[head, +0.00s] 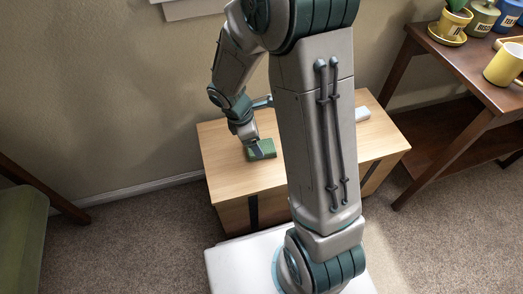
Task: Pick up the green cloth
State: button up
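The green cloth (264,149) lies on top of the light wooden cabinet (227,170), left of my large arm link. It looks like a small folded block. My gripper (254,150) points down at the cloth's left part and covers some of it. The fingers are small and partly hidden against the cloth, so I cannot tell whether they are open, shut or touching it.
A small white object (363,114) sits at the cabinet's far right. A dark wooden table (484,97) at right holds a yellow mug (503,66), a potted plant (450,22) and canisters (482,18). A green seat (20,240) stands at left. Carpet between is clear.

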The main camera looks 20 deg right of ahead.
aim_at(260, 145)
jog(key=shift+b+x, duration=1.2)
jog(key=shift+x, duration=1.05)
jog(key=shift+w+f, duration=0.15)
jog(key=shift+f, duration=0.1)
jog(key=c, duration=1.1)
